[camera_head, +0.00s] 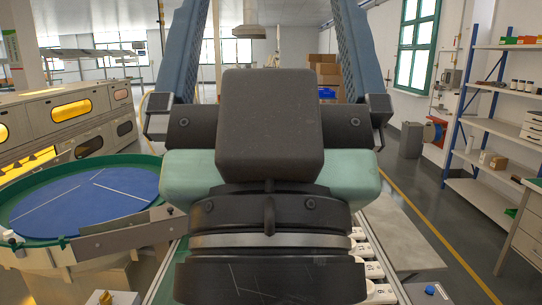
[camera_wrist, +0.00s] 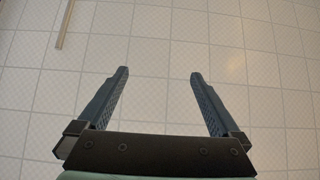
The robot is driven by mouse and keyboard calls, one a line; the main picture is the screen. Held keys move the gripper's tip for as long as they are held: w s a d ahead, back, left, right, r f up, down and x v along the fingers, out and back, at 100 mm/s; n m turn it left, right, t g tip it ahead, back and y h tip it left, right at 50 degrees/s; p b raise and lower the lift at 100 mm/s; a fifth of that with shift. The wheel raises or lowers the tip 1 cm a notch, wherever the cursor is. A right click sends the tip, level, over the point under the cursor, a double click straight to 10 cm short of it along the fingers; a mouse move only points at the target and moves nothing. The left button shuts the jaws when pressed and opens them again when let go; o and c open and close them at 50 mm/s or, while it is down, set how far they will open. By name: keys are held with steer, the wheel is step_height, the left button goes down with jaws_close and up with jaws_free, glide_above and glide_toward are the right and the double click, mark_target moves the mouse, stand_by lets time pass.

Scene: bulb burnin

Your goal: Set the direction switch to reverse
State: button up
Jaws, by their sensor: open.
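I cannot make out a direction switch for certain in either view. A small yellow knob (camera_head: 105,297) on a pale box shows at the bottom left of the head view. A small blue control (camera_head: 430,290) on a dark box shows at the bottom right. I cannot tell whether either is the switch. My gripper (camera_wrist: 159,71) is open and empty, with its two blue-grey fingers apart in the wrist view. It points up towards the tiled ceiling. In the head view my arm and gripper fill the middle and hide what lies behind them.
A round blue table (camera_head: 84,200) with a green rim stands at left, before a cabinet (camera_head: 70,119) with yellow-lit windows. A row of white pieces (camera_head: 374,270) runs beside my arm at lower right. Shelves (camera_head: 490,130) stand at right.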

steer(key=shift+c, duration=0.3)
